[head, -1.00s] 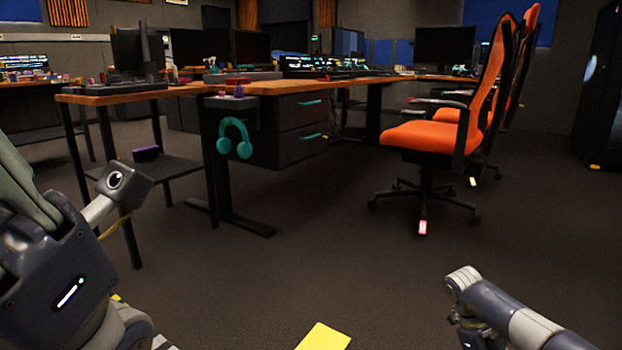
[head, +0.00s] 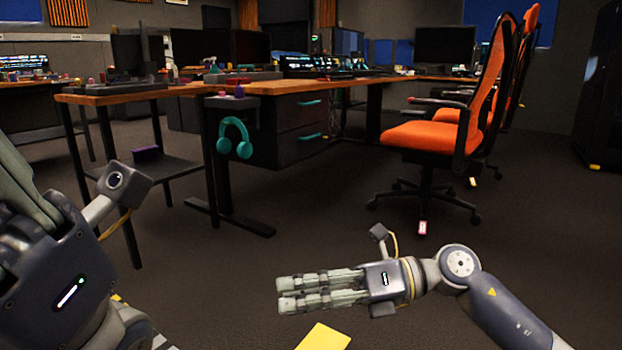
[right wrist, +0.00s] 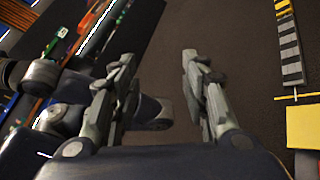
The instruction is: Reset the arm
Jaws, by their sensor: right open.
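My right gripper (head: 280,293) is stretched out to the left over the floor in the lower middle of the head view. Its fingers are empty. In the right wrist view its two fingers (right wrist: 159,58) stand apart with dark floor between them. My left gripper (head: 25,200) is close to the camera at the left edge of the head view and partly cut off by the frame. Its fingertips do not show clearly, so I cannot tell its opening.
A wooden-topped desk (head: 150,93) with drawers and a teal headphone (head: 235,138) stands ahead. An orange chair (head: 432,137) is at the right. A yellow floor patch (head: 324,338) lies below my right gripper. The carpet between is clear.

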